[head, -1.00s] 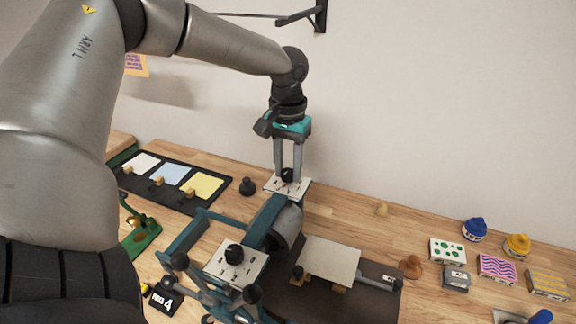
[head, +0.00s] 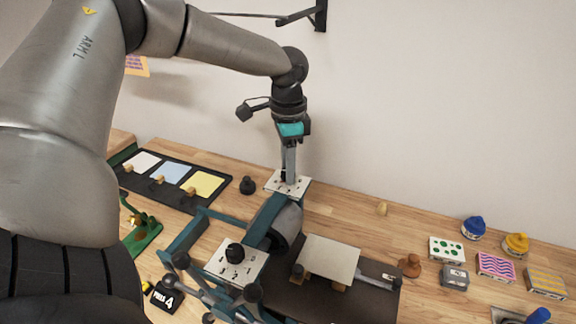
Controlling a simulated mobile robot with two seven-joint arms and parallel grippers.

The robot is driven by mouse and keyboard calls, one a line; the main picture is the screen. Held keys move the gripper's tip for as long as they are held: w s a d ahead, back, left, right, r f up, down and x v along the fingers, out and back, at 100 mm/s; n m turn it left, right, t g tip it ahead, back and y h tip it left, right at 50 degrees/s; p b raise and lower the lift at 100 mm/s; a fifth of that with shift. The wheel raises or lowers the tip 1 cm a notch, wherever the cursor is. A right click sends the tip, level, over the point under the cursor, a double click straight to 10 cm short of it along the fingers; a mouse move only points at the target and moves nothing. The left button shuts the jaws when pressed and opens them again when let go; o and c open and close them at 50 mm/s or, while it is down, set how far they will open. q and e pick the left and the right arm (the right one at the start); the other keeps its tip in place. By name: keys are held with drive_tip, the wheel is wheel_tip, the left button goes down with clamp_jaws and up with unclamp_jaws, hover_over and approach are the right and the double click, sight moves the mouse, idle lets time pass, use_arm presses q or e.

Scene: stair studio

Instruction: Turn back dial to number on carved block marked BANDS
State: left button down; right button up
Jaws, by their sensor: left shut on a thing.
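The back dial is a white plate (head: 302,187) with small dark marks on top of the press's far end. My left gripper (head: 288,176) comes down from above and is shut on its dark knob, which is mostly hidden between the fingers. The numbers on this plate are too small to read. The carved blocks lie at the right: one with green dots (head: 447,250), one with pink waves (head: 497,267) and one with yellow stripes (head: 546,283). I cannot read BANDS on any of them. My right gripper is not in view.
The front dial (head: 222,262) has a black knob and numbers. The roller (head: 288,222) lies between the dials. A pale plate (head: 331,258) lies on the dark press bed. Ink jars (head: 473,229) stand at the right; a colour tray (head: 211,207) lies at the left. A dark card (head: 166,297) reads PRESS 4.

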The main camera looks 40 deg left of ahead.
use_arm(q)
drive_tip(key=shift+m, duration=1)
drive_tip(key=c, duration=0.5)
unclamp_jaws()
drive_tip(key=shift+r, duration=0.1)
wheel_tip(320, 180, up, 15)
drive_tip(key=shift+r+p, duration=0.1)
drive_tip(key=shift+p, duration=0.25)
